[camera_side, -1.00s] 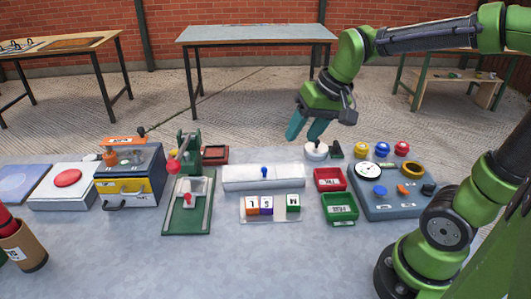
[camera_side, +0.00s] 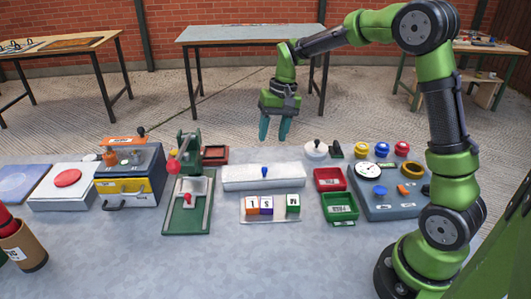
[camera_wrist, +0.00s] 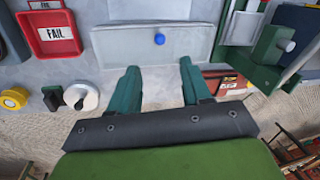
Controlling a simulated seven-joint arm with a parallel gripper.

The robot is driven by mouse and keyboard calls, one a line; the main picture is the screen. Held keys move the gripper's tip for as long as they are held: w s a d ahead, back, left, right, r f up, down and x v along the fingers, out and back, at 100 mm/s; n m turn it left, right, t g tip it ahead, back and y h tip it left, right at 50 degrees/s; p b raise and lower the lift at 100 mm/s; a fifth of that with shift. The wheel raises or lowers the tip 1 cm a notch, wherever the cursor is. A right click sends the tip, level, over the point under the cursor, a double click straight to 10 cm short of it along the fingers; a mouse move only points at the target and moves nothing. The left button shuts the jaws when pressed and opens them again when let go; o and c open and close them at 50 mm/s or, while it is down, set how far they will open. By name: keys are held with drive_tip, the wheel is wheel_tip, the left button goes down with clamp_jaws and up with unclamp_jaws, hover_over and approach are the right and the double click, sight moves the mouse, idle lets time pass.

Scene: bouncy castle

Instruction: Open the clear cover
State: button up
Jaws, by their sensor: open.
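A long pale box (camera_side: 264,178) with a blue knob (camera_side: 264,171) lies in the middle of the table. In the wrist view its face (camera_wrist: 140,44) looks translucent, with the blue knob (camera_wrist: 159,39) right of its middle. I cannot tell for sure that this is the clear cover; it looks closed. A pale blue, glassy-looking panel (camera_side: 22,183) also sits at the far left edge of the side view. My gripper (camera_side: 273,135) points down, open and empty, above and behind the pale box. Its spread fingers (camera_wrist: 159,68) show at the box's edge in the wrist view, apart from the knob.
Right of the box are a white round piece with a black knob (camera_side: 316,150), a red tray (camera_side: 329,179), a green tray (camera_side: 341,207) and a grey control panel (camera_side: 392,204). A green press (camera_side: 187,208) stands left. Lettered blocks (camera_side: 266,205) lie in front.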

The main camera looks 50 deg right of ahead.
drive_tip(key=f, duration=0.3)
drive_tip(key=a+f, duration=0.1)
drive_tip(key=f, duration=0.3)
drive_tip(key=w+f, duration=0.1)
drive_tip(key=f, duration=0.2)
drive_tip(key=shift+a+f, duration=0.15)
drive_tip(key=shift+a, duration=0.2)
clamp_jaws()
